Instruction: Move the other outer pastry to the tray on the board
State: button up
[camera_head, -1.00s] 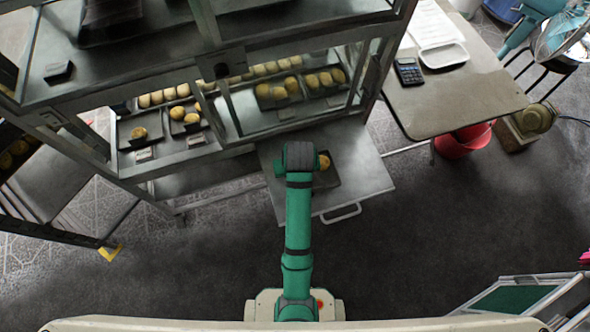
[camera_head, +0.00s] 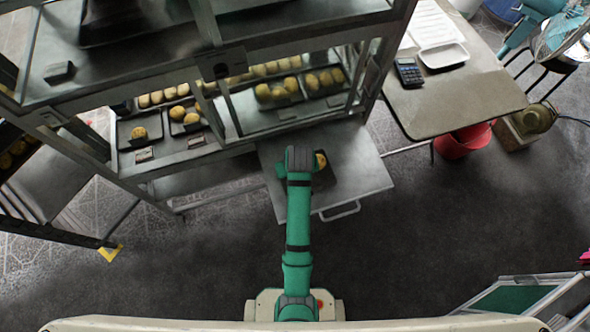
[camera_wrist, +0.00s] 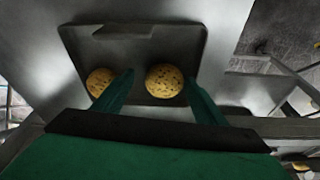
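The board (camera_head: 360,170) is a grey pull-out shelf below the display case, with a dark tray (camera_head: 326,182) on it. The wrist view shows the dark tray (camera_wrist: 190,38) with two round, speckled golden pastries. One pastry (camera_wrist: 164,80) appears between my green fingertips. The other pastry (camera_wrist: 98,80) is left of it, partly covered by the left finger. My gripper (camera_wrist: 159,77) points at the tray with its fingers apart; no contact with a pastry is visible. In the head view, my arm hides most of the tray, and one pastry (camera_head: 321,161) shows beside the wrist.
The case holds a left tray (camera_head: 128,126) with one pastry and a neighbouring tray (camera_head: 176,129) with a few. Fuller trays stand further right. Case posts (camera_head: 215,105) and shelf edges are close to the arm. A table (camera_head: 455,100) with a calculator (camera_head: 408,72) stands right.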

jog(key=shift+w+r, duration=0.1)
jog(key=shift+r, duration=0.1)
jog(key=shift+r, duration=0.25)
jog(key=a+v, duration=0.1)
jog(key=v, duration=1)
jog(key=s+f+t, duration=0.1)
jog(key=s+d+f+t, duration=0.1)
jog(key=s+f, duration=0.1)
jog(key=s+f+t, duration=0.1)
jog(key=s+f, duration=0.1)
jog(key=shift+d+f+m+h, duration=0.15)
jog(key=shift+d+m+h, duration=0.15)
jog(key=shift+d, duration=0.1)
jog(key=s+r+t, duration=0.4)
jog(key=s+r, duration=0.3)
jog(key=s, duration=0.3)
jog(key=s+a+r+m+t, duration=0.1)
jog(key=s+r+t, duration=0.4)
jog(key=s+r, duration=0.3)
jog(key=s, duration=0.3)
jog(key=shift+a+r+m, duration=0.25)
jog(key=shift+a+m, duration=0.05)
jog(key=shift+a, duration=0.05)
